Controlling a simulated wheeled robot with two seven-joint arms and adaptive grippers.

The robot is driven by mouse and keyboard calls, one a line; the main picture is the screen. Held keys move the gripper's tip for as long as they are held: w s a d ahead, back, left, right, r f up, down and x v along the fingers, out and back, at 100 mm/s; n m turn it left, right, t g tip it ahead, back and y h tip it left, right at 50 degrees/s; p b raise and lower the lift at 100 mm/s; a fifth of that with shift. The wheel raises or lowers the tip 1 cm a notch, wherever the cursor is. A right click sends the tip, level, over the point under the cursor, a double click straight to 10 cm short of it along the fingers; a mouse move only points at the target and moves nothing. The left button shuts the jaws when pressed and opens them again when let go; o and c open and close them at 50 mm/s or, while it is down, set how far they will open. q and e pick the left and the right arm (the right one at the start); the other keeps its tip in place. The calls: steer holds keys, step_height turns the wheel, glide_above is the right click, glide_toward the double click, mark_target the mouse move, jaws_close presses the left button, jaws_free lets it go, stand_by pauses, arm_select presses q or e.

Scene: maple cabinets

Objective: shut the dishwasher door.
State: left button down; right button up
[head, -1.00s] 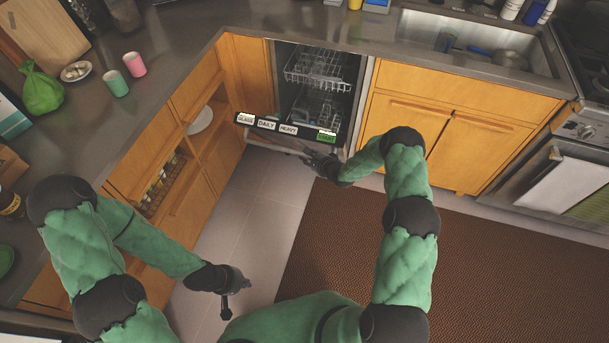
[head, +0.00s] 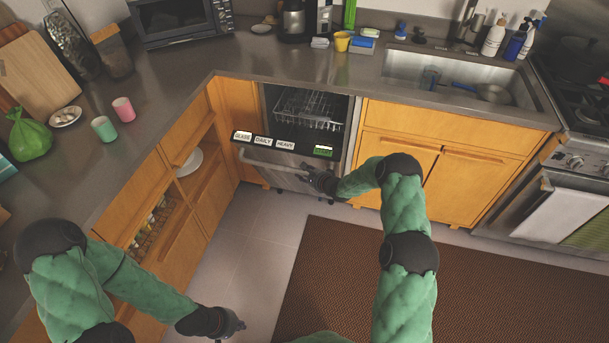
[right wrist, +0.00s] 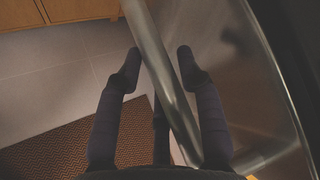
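The dishwasher door (head: 262,160) is partly open in the head view, tilted out from its bay, with the labelled control strip (head: 285,145) along its top edge. The rack (head: 308,108) shows inside, behind the strip. My right gripper (head: 308,173) is at the outer face of the door, by its handle. In the right wrist view, the handle bar (right wrist: 165,75) runs between the two parted fingers of that gripper (right wrist: 160,62), close to the right finger; contact is unclear. My left gripper (head: 231,331) is low over the floor, fingers apart and empty, away from the door.
Wooden cabinets (head: 440,150) flank the dishwasher. An open shelf (head: 160,225) stands at the left. The counter above holds two cups (head: 104,128) and a sink (head: 455,80). A brown mat (head: 335,270) lies on the floor; the floor before the door is clear.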

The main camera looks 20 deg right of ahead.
steer(key=shift+o, duration=0.5)
steer(key=shift+w+r, duration=0.15)
steer(key=shift+r, duration=0.05)
steer(key=shift+s+f, duration=0.1)
steer(key=shift+s, duration=0.1)
steer(key=v, duration=1.2)
steer(key=shift+w, duration=0.15)
steer(key=s+a+f+n+g, duration=0.6)
steer(key=s+a+f+n, duration=0.35)
steer(key=s+a, duration=0.45)
steer(key=s+a+f+n+g, duration=0.1)
steer(key=s+a+n+g, duration=0.1)
steer(key=s, duration=0.8)
steer(key=s+a+f+n+g, duration=0.1)
steer(key=s+a+n+g, duration=0.2)
steer(key=s+n, duration=0.3)
steer(key=s+a, duration=0.1)
steer(key=s, duration=0.4)
steer(key=shift+a+n+g, duration=0.2)
steer(key=shift+n+g, duration=0.1)
steer(key=shift+n, duration=0.05)
